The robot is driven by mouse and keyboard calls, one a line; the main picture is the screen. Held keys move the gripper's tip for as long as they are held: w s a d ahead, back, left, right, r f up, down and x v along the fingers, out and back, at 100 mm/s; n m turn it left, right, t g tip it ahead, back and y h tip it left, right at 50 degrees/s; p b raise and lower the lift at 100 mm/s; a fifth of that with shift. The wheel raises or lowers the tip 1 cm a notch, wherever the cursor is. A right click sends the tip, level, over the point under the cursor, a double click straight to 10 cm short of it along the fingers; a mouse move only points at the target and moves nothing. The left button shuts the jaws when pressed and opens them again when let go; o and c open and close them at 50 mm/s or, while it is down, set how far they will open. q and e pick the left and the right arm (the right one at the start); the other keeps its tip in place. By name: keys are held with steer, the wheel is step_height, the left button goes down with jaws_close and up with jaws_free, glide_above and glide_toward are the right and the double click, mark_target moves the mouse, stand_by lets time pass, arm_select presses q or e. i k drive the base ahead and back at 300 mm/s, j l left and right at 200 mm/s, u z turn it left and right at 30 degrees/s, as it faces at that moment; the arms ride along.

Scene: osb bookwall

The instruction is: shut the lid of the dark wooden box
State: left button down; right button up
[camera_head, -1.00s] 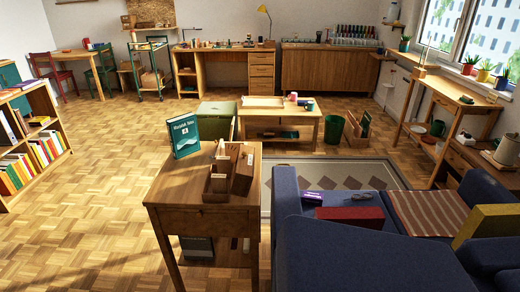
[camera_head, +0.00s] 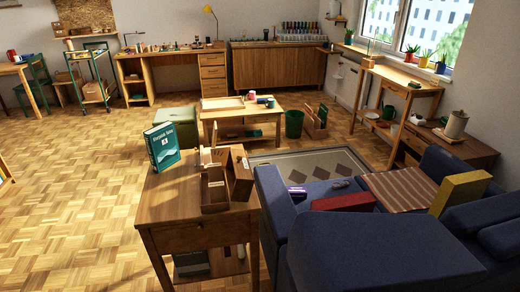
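The dark wooden box (camera_head: 214,196) stands on the small wooden side table (camera_head: 165,208) at the near centre. It looks open at the top, with pale upright pieces in or on it. A brown panel (camera_head: 240,176) stands upright along its right side and looks like the raised lid, though the hinge is too small to make out. Neither of my grippers is in view.
A teal book (camera_head: 164,150) stands upright on the table, left of the box. A blue sofa (camera_head: 375,255) with a red box (camera_head: 343,202) is close on the right. Open parquet floor (camera_head: 70,205) lies to the left.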

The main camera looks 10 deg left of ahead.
mark_target(240, 180)
steer(key=i+j+z, duration=0.1)
steer(key=j+z, duration=0.65)
steer(key=j, duration=0.2)
steer(key=i, duration=0.05)
